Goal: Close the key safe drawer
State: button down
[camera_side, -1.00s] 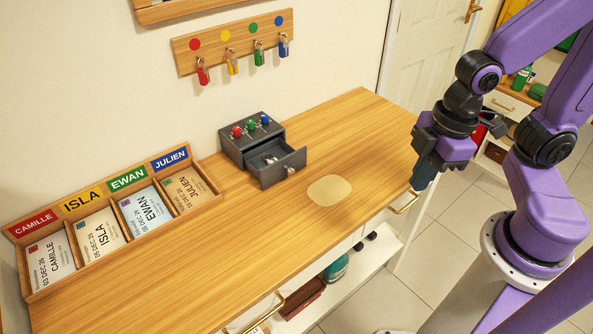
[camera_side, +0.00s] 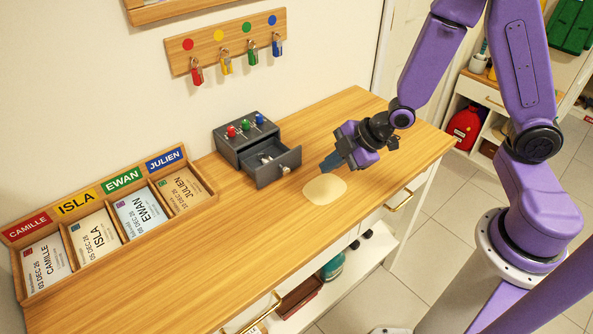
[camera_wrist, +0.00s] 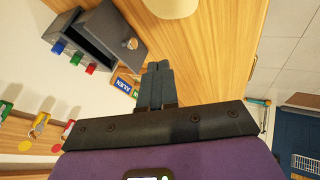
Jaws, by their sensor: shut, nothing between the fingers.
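The key safe (camera_side: 238,136) is a small dark grey box on the wooden counter against the wall. Red, green and blue knobs stand on its top. Its drawer (camera_side: 281,169) is pulled out toward the front right, with a pale knob (camera_side: 285,170) on its face and something silvery inside. My gripper (camera_side: 328,164) is shut and empty above the counter, to the right of the drawer and apart from it. In the wrist view the shut fingers (camera_wrist: 155,85) point toward the counter, and the open drawer (camera_wrist: 112,33) with its knob (camera_wrist: 131,43) shows at upper left.
A wooden tray (camera_side: 208,196) of name cards stands left of the safe. A key rack (camera_side: 229,42) with several coloured keys hangs on the wall above. A pale oval pad (camera_side: 324,189) lies on the counter below my gripper. The counter's front is clear.

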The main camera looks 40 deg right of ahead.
aim_at(285, 160)
jog(key=x, duration=0.9)
jog(key=shift+s, duration=0.1)
jog(key=shift+w+r, duration=0.1)
jog(key=shift+w, duration=1.05)
jog(key=shift+w+d, duration=0.1)
jog(key=shift+w, duration=0.8)
jog(key=w, duration=0.8)
jog(key=shift+w, duration=0.3)
jog(key=shift+w+r, duration=0.1)
jog(key=shift+w, duration=0.35)
